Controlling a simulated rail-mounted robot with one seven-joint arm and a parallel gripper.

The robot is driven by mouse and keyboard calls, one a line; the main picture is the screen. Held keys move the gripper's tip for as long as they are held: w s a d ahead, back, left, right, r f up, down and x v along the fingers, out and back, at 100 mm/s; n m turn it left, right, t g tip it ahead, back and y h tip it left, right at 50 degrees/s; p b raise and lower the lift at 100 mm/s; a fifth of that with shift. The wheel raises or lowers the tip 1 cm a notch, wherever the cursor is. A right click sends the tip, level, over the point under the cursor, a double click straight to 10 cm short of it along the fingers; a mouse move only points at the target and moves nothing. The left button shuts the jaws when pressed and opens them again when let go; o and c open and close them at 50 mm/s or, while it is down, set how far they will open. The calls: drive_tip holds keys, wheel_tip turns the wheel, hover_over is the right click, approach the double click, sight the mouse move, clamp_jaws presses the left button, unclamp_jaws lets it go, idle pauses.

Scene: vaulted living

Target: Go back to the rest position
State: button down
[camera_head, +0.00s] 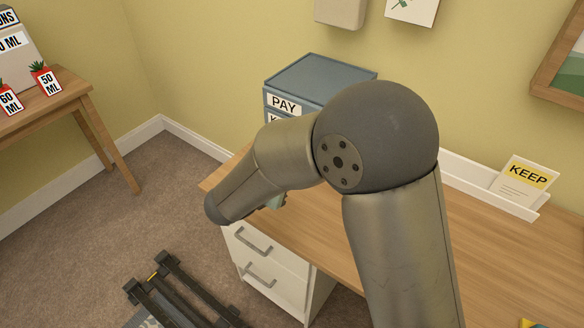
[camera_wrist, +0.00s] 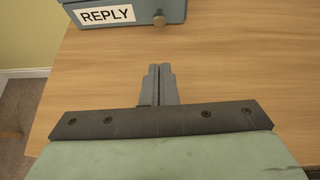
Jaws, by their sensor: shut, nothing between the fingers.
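My gripper (camera_wrist: 158,72) shows in the wrist view with its two fingers together and nothing between them. It is over the bare wooden desk top (camera_wrist: 225,65), near the desk's left edge. In the head view my bent arm crosses the middle and hides most of the gripper. A blue-grey drawer unit (camera_head: 320,78) with a "PAY" label stands at the back of the desk. In the wrist view, its drawer with a "REPLY" label (camera_wrist: 107,15) and a round knob is beyond my fingertips, apart from them.
A white tray (camera_head: 470,175) along the wall holds a "KEEP" card (camera_head: 523,180). White drawers (camera_head: 262,265) are under the desk. A dark metal frame (camera_head: 185,290) lies on the carpet. A side table (camera_head: 60,103) with small labelled plants stands at the left. Carpet between them is clear.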

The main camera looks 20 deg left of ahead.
drive_tip(key=shift+s, duration=0.15)
drive_tip(key=s+d+r+m+g+h+p, duration=0.2)
drive_tip(key=d+r+m+g, duration=0.15)
drive_tip(key=d+m, duration=0.6)
drive_tip(key=s+d+r+m+g+h+p, duration=0.1)
drive_tip(key=s+d+r+m+g+h, duration=0.25)
drive_tip(key=d, duration=1.15)
drive_tip(key=s+d+r+m+g+y+p, duration=0.2)
drive_tip(key=s+d+m+y, duration=0.2)
drive_tip(key=m, duration=0.5)
drive_tip(key=s+d+r+m+g+y+p, duration=0.2)
drive_tip(key=s+d+r+m+y, duration=0.1)
drive_tip(key=s+m, duration=0.6)
drive_tip(key=shift+d+r+m+y, duration=0.3)
drive_tip(key=shift+d+m+y, duration=0.35)
drive_tip(key=shift+m+y, duration=0.15)
